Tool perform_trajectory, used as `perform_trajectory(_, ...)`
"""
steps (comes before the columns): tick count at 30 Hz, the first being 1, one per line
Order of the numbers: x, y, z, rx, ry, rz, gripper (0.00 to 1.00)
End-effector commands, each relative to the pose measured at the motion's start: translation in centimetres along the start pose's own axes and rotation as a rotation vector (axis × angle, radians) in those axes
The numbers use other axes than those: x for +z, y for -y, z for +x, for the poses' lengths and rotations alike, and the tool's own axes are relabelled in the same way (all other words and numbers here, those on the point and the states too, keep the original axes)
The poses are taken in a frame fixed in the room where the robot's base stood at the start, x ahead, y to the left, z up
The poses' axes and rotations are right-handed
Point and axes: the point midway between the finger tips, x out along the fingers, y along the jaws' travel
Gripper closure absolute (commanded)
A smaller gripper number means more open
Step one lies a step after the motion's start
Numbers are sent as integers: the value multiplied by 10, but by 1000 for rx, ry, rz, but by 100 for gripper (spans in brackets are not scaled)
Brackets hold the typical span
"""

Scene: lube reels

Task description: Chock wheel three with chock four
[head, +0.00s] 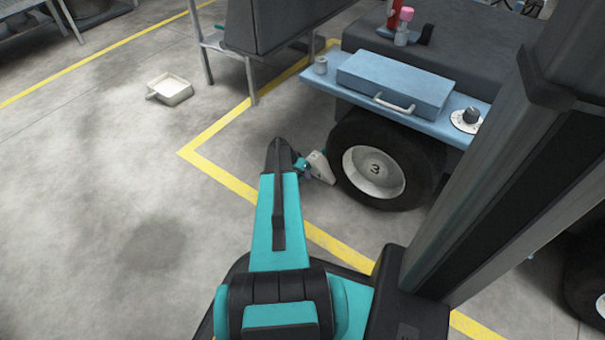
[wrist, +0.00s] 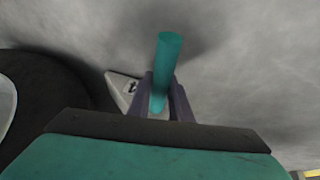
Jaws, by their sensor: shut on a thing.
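Wheel three (head: 373,170) is a black tire with a white hub marked 3, under the blue bench at the right. Its tire (wrist: 45,95) fills the left of the wrist view. A pale wedge chock (head: 319,168) is at the left side of the tire, close to the floor; I cannot tell whether it touches either. In the wrist view the chock (wrist: 121,84) shows a dark numeral that looks like a tilted 4. My gripper (head: 303,166) is shut on the chock's teal upright handle (wrist: 167,70), its two dark fingers (wrist: 161,98) around it.
A blue drawer box (head: 392,82) sits on the bench (head: 445,125) above the wheel. A grey cabinet on legs (head: 285,25) stands behind. A white tray (head: 170,89) lies on the floor at the left. Yellow lines (head: 215,170) mark the floor; the left floor is largely clear.

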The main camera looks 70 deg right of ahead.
Motion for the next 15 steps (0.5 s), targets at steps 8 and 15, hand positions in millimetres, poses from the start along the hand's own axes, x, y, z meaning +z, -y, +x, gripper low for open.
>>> perform_trajectory(8,2,-12,4,1,-1,-1,100)
perform_trajectory(15,3,-24,6,1,-1,-1,100)
